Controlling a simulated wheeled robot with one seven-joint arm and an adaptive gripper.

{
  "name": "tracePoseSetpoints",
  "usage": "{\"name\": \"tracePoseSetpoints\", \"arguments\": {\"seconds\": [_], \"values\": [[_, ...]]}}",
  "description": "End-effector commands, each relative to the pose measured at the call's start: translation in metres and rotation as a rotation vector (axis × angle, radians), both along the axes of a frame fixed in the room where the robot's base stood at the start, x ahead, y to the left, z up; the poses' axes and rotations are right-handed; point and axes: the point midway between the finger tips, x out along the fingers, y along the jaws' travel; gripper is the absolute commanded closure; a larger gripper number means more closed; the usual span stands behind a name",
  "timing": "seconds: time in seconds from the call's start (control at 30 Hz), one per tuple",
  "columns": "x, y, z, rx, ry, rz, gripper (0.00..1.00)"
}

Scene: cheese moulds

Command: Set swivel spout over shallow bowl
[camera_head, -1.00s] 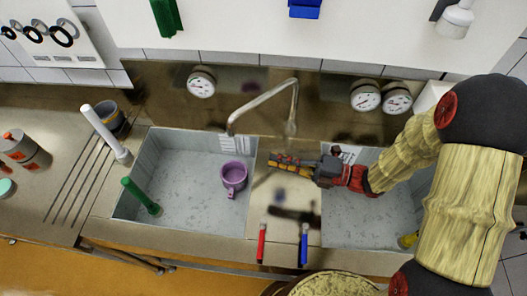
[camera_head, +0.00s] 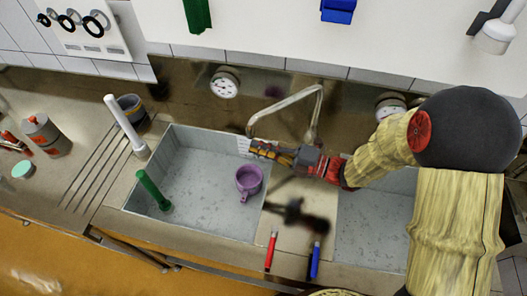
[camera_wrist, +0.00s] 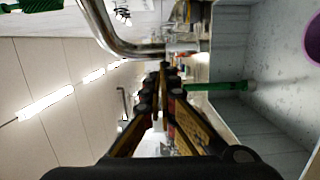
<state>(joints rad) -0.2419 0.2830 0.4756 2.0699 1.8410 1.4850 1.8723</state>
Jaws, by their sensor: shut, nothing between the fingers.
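The swivel spout (camera_head: 285,102) is a bent metal pipe behind the sink; its free end hangs over the back right of the left basin (camera_head: 170,150). In the wrist view its curved pipe (camera_wrist: 115,40) passes just left of and above my fingertips; I cannot tell whether they touch. My gripper (camera_head: 253,147) is shut and empty, its fingertips just below the spout's free end in the head view. In the wrist view the shut fingers (camera_wrist: 163,70) point forward. A purple cup-like vessel (camera_head: 249,180) with a handle stands in the left basin; no other bowl is clear.
A green upright rod (camera_head: 155,190) stands in the left basin, a white one (camera_head: 125,125) on the counter left of it. Red (camera_head: 271,250) and blue (camera_head: 315,260) handles stick out at the front. My arm covers much of the right basin (camera_head: 370,240).

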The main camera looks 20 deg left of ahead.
Motion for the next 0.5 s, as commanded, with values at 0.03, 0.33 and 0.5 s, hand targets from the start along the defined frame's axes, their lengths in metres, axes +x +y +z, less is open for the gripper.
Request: {"name": "tracePoseSetpoints", "arguments": {"seconds": [0.03,0.33,0.5], "values": [[0.000,0.000,0.000,0.000,0.000,0.000,1.00],[0.001,0.001,0.001,0.000,0.000,0.001,1.00],[0.009,0.016,0.003,-0.001,0.001,0.003,1.00]]}}
